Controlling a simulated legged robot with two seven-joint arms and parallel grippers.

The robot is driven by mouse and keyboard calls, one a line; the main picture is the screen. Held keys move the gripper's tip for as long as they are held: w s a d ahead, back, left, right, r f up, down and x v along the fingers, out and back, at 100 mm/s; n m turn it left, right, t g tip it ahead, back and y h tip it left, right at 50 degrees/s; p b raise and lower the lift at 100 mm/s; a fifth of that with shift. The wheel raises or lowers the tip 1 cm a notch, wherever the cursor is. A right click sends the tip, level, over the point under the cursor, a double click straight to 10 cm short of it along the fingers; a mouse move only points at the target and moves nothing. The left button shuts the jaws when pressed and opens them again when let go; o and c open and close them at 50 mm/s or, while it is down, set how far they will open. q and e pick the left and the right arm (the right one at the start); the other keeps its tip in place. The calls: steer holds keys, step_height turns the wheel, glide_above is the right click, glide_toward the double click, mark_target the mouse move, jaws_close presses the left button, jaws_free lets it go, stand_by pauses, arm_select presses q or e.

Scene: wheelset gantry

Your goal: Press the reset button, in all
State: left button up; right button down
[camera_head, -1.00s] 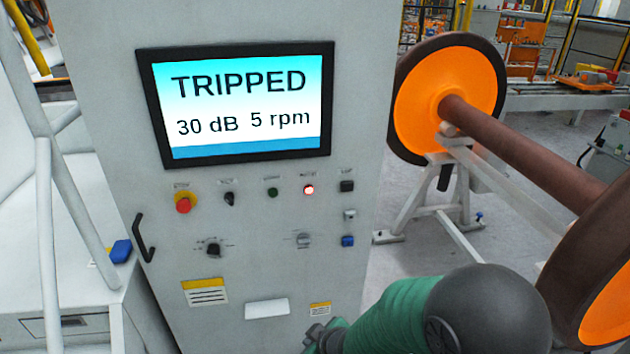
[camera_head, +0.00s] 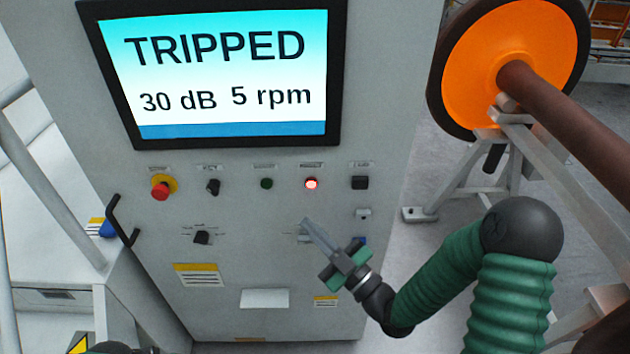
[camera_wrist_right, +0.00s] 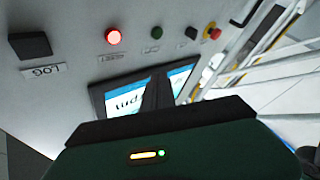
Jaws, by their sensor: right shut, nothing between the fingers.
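The grey control cabinet carries a screen (camera_head: 222,75) reading "TRIPPED, 30 dB, 5 rpm". Below it are a red mushroom button (camera_head: 161,188) on a yellow collar, a black knob (camera_head: 213,187), a small green button (camera_head: 267,183), a lit red lamp or button (camera_head: 311,183) and a black square button (camera_head: 360,182). A blue square button (camera_head: 361,241) is partly hidden behind my right gripper (camera_head: 306,224). That gripper is shut and empty, its tips over the lower selector; contact is unclear. The lit red one also shows in the wrist view (camera_wrist_right: 113,36).
A black handle (camera_head: 121,222) sticks out at the cabinet's left edge. An orange and brown wheelset (camera_head: 510,70) stands on a grey frame at the right. A white railing (camera_head: 50,180) is at the left. A black knob (camera_head: 202,237) sits lower on the panel.

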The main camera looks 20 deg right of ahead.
mark_target(311, 183)
arm_select(q)
steer(key=shift+w+f, duration=0.15)
steer(key=shift+w, duration=0.1)
arm_select(e)
steer(key=w+d, duration=0.1)
steer(key=w, duration=0.2)
steer(key=w+d, duration=0.1)
steer(key=w, duration=0.2)
steer(key=w+d, duration=0.1)
steer(key=w, duration=0.2)
steer(key=shift+w+d+f, duration=0.1)
steer(key=shift+d+f, duration=0.1)
steer(key=shift+f, duration=0.05)
stand_by(1.1)
arm_select(q)
steer(key=shift+d, duration=0.15)
arm_select(e)
steer(key=shift+d, duration=0.2)
